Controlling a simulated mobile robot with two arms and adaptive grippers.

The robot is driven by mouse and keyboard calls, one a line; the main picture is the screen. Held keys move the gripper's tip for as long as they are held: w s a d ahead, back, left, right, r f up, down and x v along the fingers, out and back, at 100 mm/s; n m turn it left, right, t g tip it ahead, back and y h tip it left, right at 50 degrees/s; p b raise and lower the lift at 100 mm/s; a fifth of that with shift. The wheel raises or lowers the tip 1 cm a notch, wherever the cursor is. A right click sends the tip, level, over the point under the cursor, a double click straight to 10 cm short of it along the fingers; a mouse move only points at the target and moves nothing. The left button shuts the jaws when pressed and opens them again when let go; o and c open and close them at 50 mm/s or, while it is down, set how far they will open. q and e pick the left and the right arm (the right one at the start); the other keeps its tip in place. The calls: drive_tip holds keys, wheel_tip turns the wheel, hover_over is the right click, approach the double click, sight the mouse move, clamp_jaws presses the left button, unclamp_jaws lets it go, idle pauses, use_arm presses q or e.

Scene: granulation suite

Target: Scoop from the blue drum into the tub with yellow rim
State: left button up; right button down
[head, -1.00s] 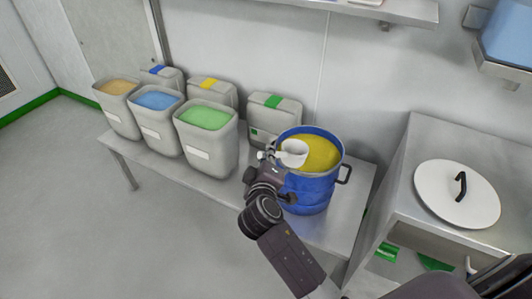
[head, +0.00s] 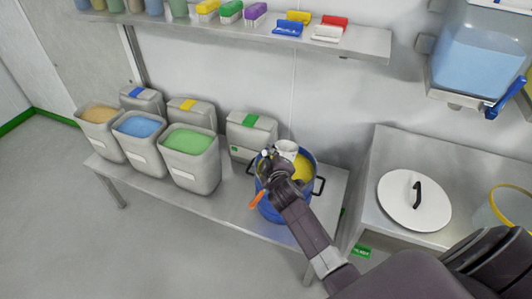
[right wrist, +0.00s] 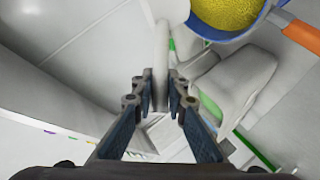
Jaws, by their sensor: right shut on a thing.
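The blue drum (head: 268,207) stands at the right end of the low steel table and holds yellow powder (head: 303,170). My right gripper (head: 272,160) is at the drum's mouth, shut on a white scoop (head: 287,149). The scoop's bowl is over the drum opening; its contents cannot be made out. In the right wrist view the gripper fingers (right wrist: 160,92) close around a pale narrow handle, and the powder (right wrist: 228,12) shows at the top. The tub with yellow rim (head: 493,204) is partly cut off at the right edge, on the steel bench. My left gripper is out of view.
Grey bins with orange, blue and green (head: 191,141) contents stand left of the drum, with lidded containers behind. A white lid with black handle (head: 414,200) lies on the bench (head: 400,150) between drum and tub. A shelf (head: 340,42) runs above.

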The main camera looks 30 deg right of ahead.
drive_tip(key=shift+w+d+f+g+y+b, duration=0.7)
drive_tip(key=shift+d+f+b, duration=1.15)
drive_tip(key=shift+f+b, duration=3.8)
drive_tip(key=shift+t+h, duration=0.5)
drive_tip(key=shift+s+a+r+p, duration=0.1)
drive_tip(key=shift+a+r+p, duration=0.2)
drive_tip(key=shift+r+p, duration=1.15)
drive_tip(key=shift+s+a+r+p, duration=0.1)
drive_tip(key=shift+a+r+p, duration=0.2)
drive_tip(key=shift+r+p, duration=1.1)
drive_tip(key=shift+a+r+p, duration=0.3)
drive_tip(key=shift+r+p, duration=0.95)
drive_tip(key=shift+p, duration=0.35)
drive_tip(key=shift+s+a+r+t+h+b, duration=0.2)
drive_tip(key=shift+a+t+h+b, duration=0.15)
drive_tip(key=shift+b, duration=0.55)
drive_tip(key=shift+s+a+r+n+h+b, duration=0.15)
drive_tip(key=shift+a+r+n+h+b, duration=0.25)
drive_tip(key=shift+b, duration=0.45)
drive_tip(key=shift+r+t, duration=0.25)
drive_tip(key=shift+r, duration=0.1)
